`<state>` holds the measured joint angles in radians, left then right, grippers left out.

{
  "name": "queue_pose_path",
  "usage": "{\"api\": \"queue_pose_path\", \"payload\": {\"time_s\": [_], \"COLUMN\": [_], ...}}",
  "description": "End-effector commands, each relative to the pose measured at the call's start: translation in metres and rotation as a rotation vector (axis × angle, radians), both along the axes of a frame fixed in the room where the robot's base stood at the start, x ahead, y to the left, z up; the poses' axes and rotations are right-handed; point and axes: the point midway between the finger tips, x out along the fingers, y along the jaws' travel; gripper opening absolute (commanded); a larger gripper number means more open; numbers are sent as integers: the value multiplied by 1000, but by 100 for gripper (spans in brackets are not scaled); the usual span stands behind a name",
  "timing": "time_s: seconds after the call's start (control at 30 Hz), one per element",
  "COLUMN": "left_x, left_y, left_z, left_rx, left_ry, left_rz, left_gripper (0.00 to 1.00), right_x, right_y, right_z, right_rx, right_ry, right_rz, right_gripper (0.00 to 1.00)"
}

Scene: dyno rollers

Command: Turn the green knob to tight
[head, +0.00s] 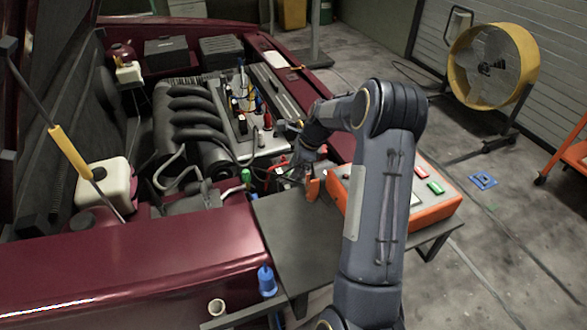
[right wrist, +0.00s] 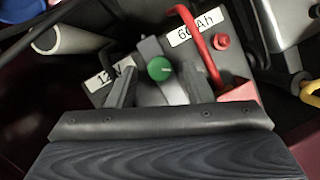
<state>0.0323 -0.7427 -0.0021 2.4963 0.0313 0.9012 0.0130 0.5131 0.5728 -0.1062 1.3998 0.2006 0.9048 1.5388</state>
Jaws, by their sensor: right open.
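The green knob (right wrist: 159,68) is a small round cap on a grey clamp on a dark battery (right wrist: 235,65) with "12V" and "60Ah" labels. My right gripper (right wrist: 162,76) is open in the right wrist view, with one finger on each side of the knob. I cannot tell whether the fingers touch it. In the head view my right gripper (head: 298,172) is low in the engine bay, largely hidden by my own arm. A small green piece (head: 246,176) shows left of it; I cannot tell whether it is the knob. My left gripper is not in view.
A red handle (right wrist: 196,38) and red cap (right wrist: 222,41) are close to the right finger. The engine (head: 195,120) is left of my arm. A grey tabletop (head: 300,240) and orange box (head: 437,208) are in front. A yellow fan (head: 492,65) stands back right.

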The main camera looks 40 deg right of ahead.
Motion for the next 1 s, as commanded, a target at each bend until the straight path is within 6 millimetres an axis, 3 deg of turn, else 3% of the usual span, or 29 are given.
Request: {"api": "queue_pose_path", "payload": {"time_s": [0.3, 0.63, 1.0], "left_x": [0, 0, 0], "left_y": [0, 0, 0], "left_z": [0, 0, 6], "left_rx": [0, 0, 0], "left_ry": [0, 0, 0], "left_rz": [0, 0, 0], "left_gripper": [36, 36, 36], "right_x": [1, 1, 2], "right_y": [1, 1, 0], "right_z": [-3, -3, -2], "right_rx": [0, -1, 0], "right_ry": [0, -1, 1], "right_rz": [1, 1, 64], "right_gripper": [46, 3, 2]}}
